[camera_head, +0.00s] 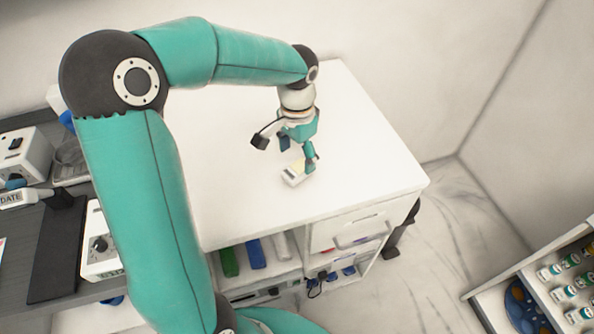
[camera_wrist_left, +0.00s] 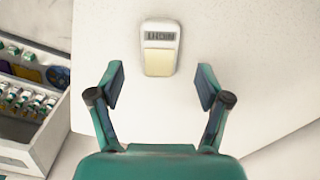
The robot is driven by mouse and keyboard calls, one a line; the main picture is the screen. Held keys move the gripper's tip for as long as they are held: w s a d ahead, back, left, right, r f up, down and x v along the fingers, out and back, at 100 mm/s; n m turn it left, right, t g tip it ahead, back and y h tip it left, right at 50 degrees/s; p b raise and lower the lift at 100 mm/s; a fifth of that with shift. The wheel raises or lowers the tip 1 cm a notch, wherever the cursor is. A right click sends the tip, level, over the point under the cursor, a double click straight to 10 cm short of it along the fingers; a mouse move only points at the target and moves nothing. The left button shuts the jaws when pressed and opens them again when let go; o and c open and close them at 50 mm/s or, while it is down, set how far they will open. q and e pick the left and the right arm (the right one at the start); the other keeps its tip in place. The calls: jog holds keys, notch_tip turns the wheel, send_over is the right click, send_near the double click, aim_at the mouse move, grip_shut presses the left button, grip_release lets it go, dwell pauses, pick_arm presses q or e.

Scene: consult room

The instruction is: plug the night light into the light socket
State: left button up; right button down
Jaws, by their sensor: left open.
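The night light (camera_head: 297,173) is a small white block with a pale yellow panel, lying on the white cabinet top (camera_head: 235,190). In the left wrist view the night light (camera_wrist_left: 160,48) shows a grey label that reads "NIGHT" upside down. My left gripper (camera_head: 298,154) is open and points down over it. In the wrist view the fingers (camera_wrist_left: 160,84) stand wide apart, with the night light ahead of and between their tips, untouched. I cannot make out which fitting is the light socket. My right gripper is not in view.
A dark counter at the left holds a white box with a dial (camera_head: 99,243), another white box (camera_head: 24,157) and a "DATE" label (camera_head: 12,198). Green and blue binders (camera_head: 256,254) sit in the shelf below the cabinet top. A rack of bottles (camera_head: 565,285) stands at right. Most of the top is clear.

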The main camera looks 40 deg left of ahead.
aim_at(297, 168)
pick_arm(q)
jog(key=shift+f+p, duration=0.45)
jog(key=shift+f, duration=2.1)
jog(key=c, duration=1.2)
